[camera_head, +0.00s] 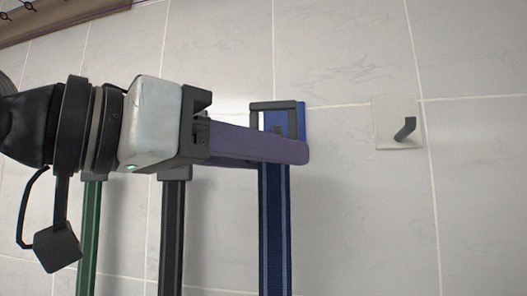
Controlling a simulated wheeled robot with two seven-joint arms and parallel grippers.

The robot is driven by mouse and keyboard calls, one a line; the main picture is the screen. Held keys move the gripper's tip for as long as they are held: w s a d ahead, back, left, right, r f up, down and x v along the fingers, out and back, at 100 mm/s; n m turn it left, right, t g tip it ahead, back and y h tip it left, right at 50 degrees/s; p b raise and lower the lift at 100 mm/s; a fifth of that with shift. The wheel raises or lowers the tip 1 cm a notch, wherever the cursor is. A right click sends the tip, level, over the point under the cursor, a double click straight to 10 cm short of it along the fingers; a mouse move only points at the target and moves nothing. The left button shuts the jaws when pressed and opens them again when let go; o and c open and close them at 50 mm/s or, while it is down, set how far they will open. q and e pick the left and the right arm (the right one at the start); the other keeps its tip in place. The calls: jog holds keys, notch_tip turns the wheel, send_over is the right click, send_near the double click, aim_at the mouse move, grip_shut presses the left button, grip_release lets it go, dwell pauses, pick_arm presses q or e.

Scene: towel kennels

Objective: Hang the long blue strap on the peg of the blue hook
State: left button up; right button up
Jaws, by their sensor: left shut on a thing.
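The long blue strap (274,230) hangs down the tiled wall, with a dark rectangular loop (254,120) at its top. My left gripper (298,152) comes in from the left, its purple fingers shut on the strap just below the loop. The blue hook's plate (301,118) is on the wall behind the loop, partly covered by the loop and my fingers. A small dark grey part shows inside the loop; I cannot tell whether the peg passes through it. My right gripper is out of view.
A white hook plate (384,134) with a dark peg is on the wall to the right. A green strap (90,235) and a black strap (172,240) hang to the left, their tops hidden by my left arm. The wall at lower right is clear. A brown edge (55,17) runs along the top left.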

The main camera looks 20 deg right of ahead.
pick_arm(q)
jog(key=shift+w+d, duration=0.75)
jog(key=shift+w, duration=0.25)
jog(key=shift+w+d, duration=0.1)
jog(key=shift+w, duration=0.05)
jog(key=shift+w+d, duration=0.35)
jog(key=shift+w, duration=0.3)
jog(key=shift+c, duration=0.2)
jog(key=shift+r, duration=0.1)
jog(key=shift+f+b, duration=0.3)
jog(key=shift+f, duration=0.55)
jog(key=shift+w+d, duration=0.1)
